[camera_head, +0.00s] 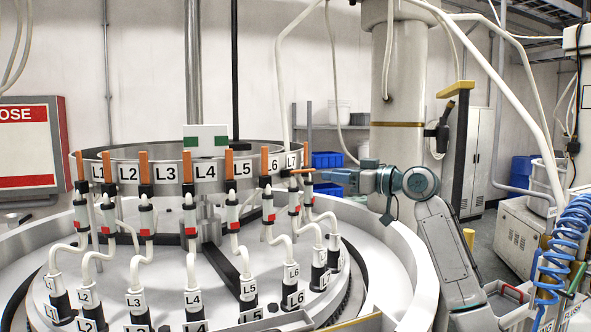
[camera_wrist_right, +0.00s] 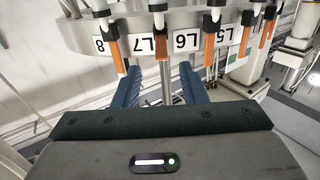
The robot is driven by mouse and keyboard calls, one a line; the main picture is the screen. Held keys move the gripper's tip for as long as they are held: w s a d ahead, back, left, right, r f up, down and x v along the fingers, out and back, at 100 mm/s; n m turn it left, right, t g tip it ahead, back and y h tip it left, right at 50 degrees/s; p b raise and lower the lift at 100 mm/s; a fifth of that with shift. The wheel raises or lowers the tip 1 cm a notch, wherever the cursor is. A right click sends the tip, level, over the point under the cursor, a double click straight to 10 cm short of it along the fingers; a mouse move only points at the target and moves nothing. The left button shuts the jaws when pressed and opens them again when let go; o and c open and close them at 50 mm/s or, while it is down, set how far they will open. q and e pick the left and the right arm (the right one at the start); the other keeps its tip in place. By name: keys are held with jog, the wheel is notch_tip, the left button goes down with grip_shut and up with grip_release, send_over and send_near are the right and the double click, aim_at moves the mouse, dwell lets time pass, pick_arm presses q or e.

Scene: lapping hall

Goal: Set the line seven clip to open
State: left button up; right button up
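The line seven clip (camera_head: 297,171) is at the L7 label (camera_head: 291,160) on the ring. In the head view its orange handle lies crosswise, pointing right, while the other orange handles stand upright. In the right wrist view the L7 label (camera_wrist_right: 155,46) shows with the clip's orange handle (camera_wrist_right: 160,44) beside it. My right gripper (camera_head: 323,175) reaches in from the right at the handle's end. In the wrist view its blue fingers (camera_wrist_right: 160,70) are apart, with the handle ahead between them. Contact cannot be told. My left gripper is not in view.
Neighbouring clips stand close: the L6 clip (camera_head: 265,160) on one side and another orange handle (camera_head: 305,155) on the other. White hoses run below to labelled bottom fittings (camera_head: 192,300). A thick pillar (camera_head: 397,90) stands behind my right arm.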

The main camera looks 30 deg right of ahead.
aim_at(302, 171)
jog(key=p+x, duration=0.5)
jog(key=x, duration=0.4)
jog(key=shift+a+r+p, duration=0.15)
jog(key=shift+p, duration=0.25)
jog(key=shift+w+a, duration=0.2)
jog(key=shift+w, duration=0.3)
grip_shut()
